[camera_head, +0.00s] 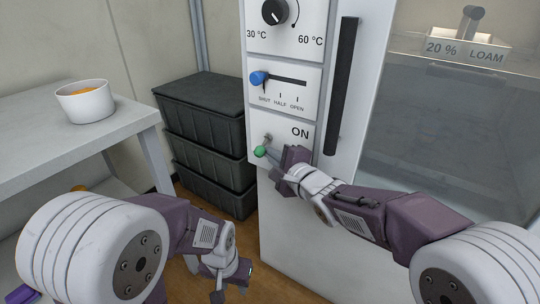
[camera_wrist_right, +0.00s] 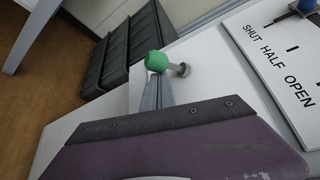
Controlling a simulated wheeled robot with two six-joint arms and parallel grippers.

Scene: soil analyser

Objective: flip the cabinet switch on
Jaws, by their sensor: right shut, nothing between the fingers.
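The cabinet switch is a short metal lever with a green ball tip (camera_head: 261,151), on the panel below the word ON. Its ball hangs below its mount, toward me. It also shows in the wrist view (camera_wrist_right: 157,61), with its metal stem to the right of the ball. My right gripper (camera_head: 270,154) is shut and empty, its fingertips right beside the green ball. In the wrist view its thin grey fingers (camera_wrist_right: 157,82) end at the ball's lower edge; I cannot tell whether they touch. My left gripper (camera_head: 222,284) hangs low over the floor, away from the cabinet; its fingers are unclear.
Above the switch are a blue-tipped slider (camera_head: 259,78) and a black dial (camera_head: 275,11). A long black handle (camera_head: 342,88) stands to the right, beside a glass-fronted chamber. Black crates (camera_head: 208,140) are stacked left of the cabinet. A table (camera_head: 40,140) holds a white bowl (camera_head: 85,108).

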